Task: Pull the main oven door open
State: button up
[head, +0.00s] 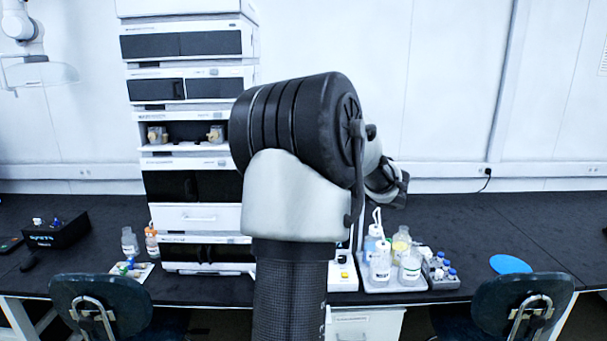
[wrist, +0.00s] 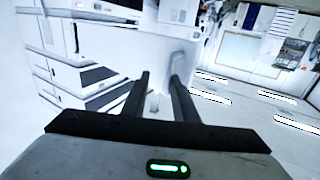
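In the head view my arm hides the middle of the bench, and only a dark part near my gripper's end shows at its right. In the wrist view my gripper (wrist: 160,85) has its two dark fingers apart, with nothing clearly held between them. A large white instrument body (wrist: 112,48) stands beyond the fingers. A curved grey bar, perhaps a handle (wrist: 178,58), shows by the right fingertip; contact cannot be told. A small pale upright piece (wrist: 154,103) shows between the fingers. I cannot tell for certain which surface is the main oven door.
A tall chromatography stack (head: 198,217) stands left of my arm, one compartment open. Bottles (head: 380,266) in a tray and a vial rack (head: 440,272) stand right of it. A blue disc (head: 511,264) lies farther right. Two chairs (head: 110,300) (head: 520,300) stand in front.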

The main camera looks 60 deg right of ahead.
jog(key=s+d+b, duration=0.2)
jog(key=s, duration=1.4)
jog(key=shift+s+d, duration=0.2)
